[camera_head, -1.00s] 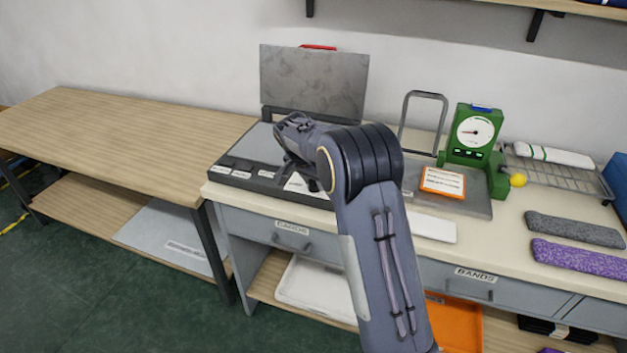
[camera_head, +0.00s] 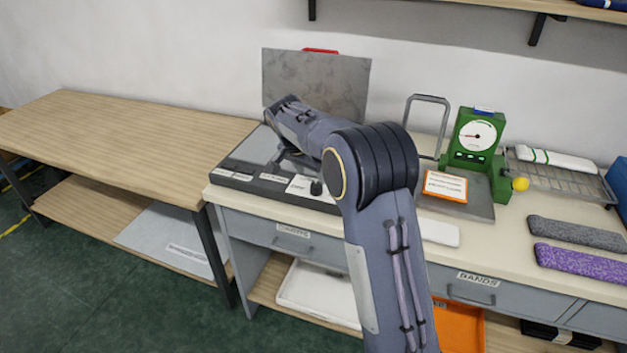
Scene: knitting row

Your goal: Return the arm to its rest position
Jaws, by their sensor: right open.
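My right arm comes up from the lower middle of the head view and bends at a dark, ribbed joint. Its forearm points away to the left, over the dark flat machine (camera_head: 240,164) with the raised grey lid (camera_head: 318,80). My right gripper (camera_head: 282,157) is mostly hidden behind the forearm. Only a small dark part of it shows low over the machine's top, and I see nothing held in it. I cannot tell whether it touches the machine. My left arm and gripper are not in view.
A green dial gauge (camera_head: 476,137) with a yellow knob and an orange-framed card (camera_head: 445,186) stand right of my arm. Grey (camera_head: 577,232) and purple (camera_head: 582,263) knitted bands lie further right. An empty wooden table (camera_head: 120,130) is at left. A shelf (camera_head: 590,12) hangs above.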

